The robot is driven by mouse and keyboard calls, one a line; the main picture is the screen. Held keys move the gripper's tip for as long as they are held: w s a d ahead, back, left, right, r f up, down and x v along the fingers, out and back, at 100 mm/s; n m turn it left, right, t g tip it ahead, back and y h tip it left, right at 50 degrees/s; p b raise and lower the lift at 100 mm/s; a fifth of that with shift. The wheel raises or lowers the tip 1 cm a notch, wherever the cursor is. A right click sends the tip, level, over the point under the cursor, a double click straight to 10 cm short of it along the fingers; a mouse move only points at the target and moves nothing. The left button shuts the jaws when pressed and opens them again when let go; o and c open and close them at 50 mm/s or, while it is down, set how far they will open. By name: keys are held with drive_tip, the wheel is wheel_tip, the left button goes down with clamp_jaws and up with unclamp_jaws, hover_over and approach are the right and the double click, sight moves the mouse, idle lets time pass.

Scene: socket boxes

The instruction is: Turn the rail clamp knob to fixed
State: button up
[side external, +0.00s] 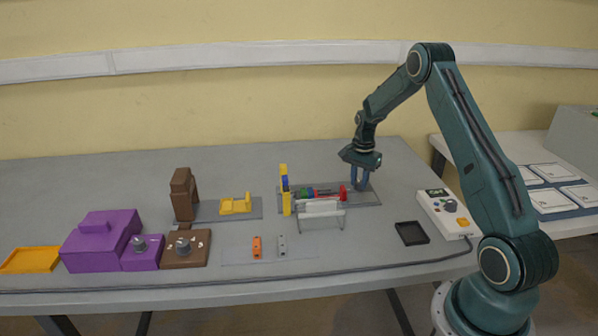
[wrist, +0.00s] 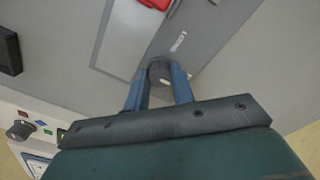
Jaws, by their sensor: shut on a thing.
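My gripper (side external: 361,186) points down at the right end of the grey base plate (side external: 368,198) that carries the rail assembly. In the wrist view its two blue fingers stand either side of a dark round knob (wrist: 160,70), the rail clamp knob, and are shut on it. A light mark shows on the knob's near side. A pale label strip lies on the plate beside it. In the side view the knob is hidden by the fingers. A red part (side external: 354,175) of the assembly sits just left of the fingers and also shows at the wrist view's top edge (wrist: 153,3).
A white stand (side external: 320,208) is in front of the rail. A yellow upright (side external: 285,190) rises at its left end. A black tray (side external: 411,233) and a control box (side external: 445,214) lie to the right. Purple and brown blocks stand at the left.

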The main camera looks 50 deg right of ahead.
sight(359, 182)
drive_tip(key=shift+d, duration=0.1)
drive_tip(key=o, duration=1)
drive_tip(key=shift+r, duration=0.1)
wheel_tip(359, 182, up, 14)
drive_tip(key=shift+f, duration=0.15)
